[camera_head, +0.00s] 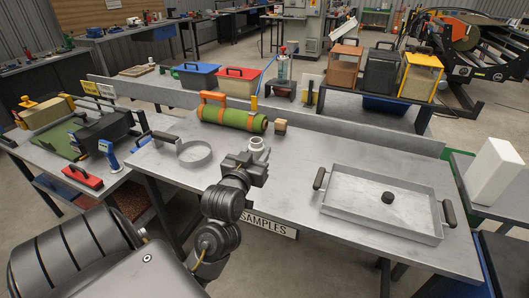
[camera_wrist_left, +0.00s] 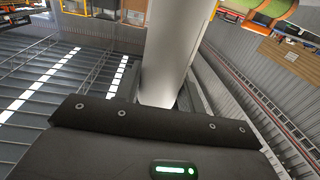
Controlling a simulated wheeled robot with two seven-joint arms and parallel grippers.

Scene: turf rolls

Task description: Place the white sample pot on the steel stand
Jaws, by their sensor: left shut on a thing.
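The white sample pot (camera_head: 257,143) is held in my left gripper (camera_head: 254,158), above the middle of the grey metal table. In the left wrist view, a pale cylinder, apparently the pot (camera_wrist_left: 170,55), rises from the gripper (camera_wrist_left: 160,112), whose jaws are shut on it. The pot's lower part is hidden by the gripper. My right gripper is not in view.
A grey tray (camera_head: 345,216) with two handles and a small black knob (camera_head: 387,198) lies at right. The metal table (camera_head: 300,160) is bare between pot and tray.

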